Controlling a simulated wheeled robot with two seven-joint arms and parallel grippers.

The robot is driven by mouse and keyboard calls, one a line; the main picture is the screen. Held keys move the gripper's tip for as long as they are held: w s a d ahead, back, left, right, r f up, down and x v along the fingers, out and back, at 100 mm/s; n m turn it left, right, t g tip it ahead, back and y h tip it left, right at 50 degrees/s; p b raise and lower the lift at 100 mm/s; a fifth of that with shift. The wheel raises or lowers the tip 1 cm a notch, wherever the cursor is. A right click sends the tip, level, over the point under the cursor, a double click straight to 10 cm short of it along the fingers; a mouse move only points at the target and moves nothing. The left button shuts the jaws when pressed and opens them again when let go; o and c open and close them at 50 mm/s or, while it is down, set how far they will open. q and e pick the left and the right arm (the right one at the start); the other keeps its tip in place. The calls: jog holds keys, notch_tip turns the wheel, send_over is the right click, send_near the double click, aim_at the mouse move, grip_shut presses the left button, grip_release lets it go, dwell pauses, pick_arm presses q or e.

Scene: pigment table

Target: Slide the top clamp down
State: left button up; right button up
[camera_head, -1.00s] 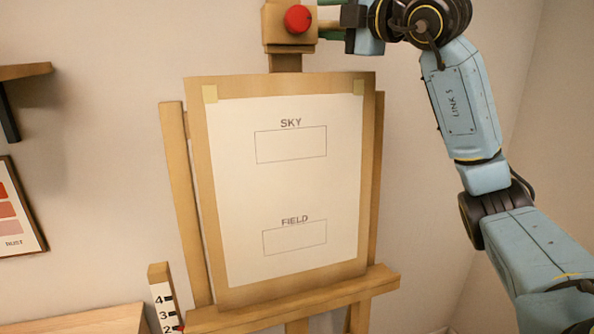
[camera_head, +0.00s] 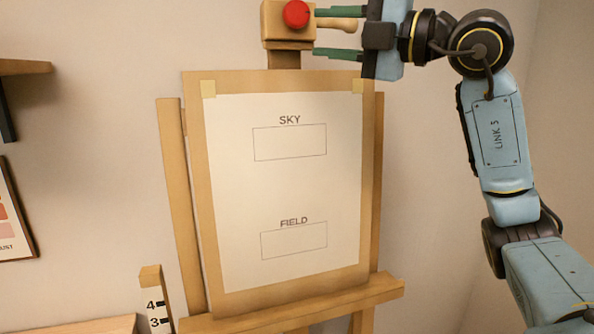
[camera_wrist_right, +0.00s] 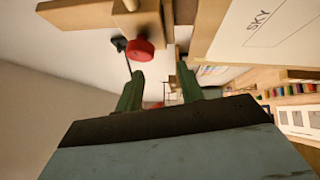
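The top clamp (camera_head: 288,24) is a wooden block with a round red knob (camera_head: 296,13) on its front. It sits on the easel's mast above the drawing board, and a wooden handle (camera_head: 337,25) sticks out to its right. My right gripper (camera_head: 318,33) comes in from the right. Its two green fingers are spread apart, one above and one below the handle. They look clear of the handle, though contact is hard to judge. The right wrist view shows the open fingers (camera_wrist_right: 158,84) with the red knob (camera_wrist_right: 140,49) beyond them. My left gripper is out of view.
The board (camera_head: 370,180) stands just below the clamp, holding taped paper (camera_head: 285,190) marked SKY and FIELD. A numbered scale post (camera_head: 157,305) stands at lower left. A shelf (camera_head: 25,67) and a colour chart (camera_head: 15,220) are on the left wall.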

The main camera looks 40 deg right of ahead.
jog(key=a+f+n+g+y, duration=0.2)
jog(key=a+f+n+y, duration=0.1)
jog(key=a+f+y, duration=0.7)
jog(key=w+d+f+m+t+h, duration=0.1)
jog(key=d+f+m+t+h, duration=0.1)
jog(key=f+m+h, duration=0.4)
jog(key=w+d+f+m+t+h, duration=0.2)
jog(key=f+m+h, duration=0.5)
jog(key=m, duration=0.4)
jog(key=w+d+f+m+t+h, duration=0.1)
jog(key=d+f+m+t+h, duration=0.1)
jog(key=f+m+h, duration=0.4)
jog(key=shift+w+d+f+m+h, duration=0.1)
jog(key=shift+d+f+m+h, duration=0.15)
jog(key=shift+m+h, duration=0.35)
jog(key=shift+w+d+f+m+h, duration=0.1)
jog(key=shift+d+f+m+h, duration=0.1)
jog(key=shift+m+h, duration=0.35)
jog(key=shift+r, duration=0.1)
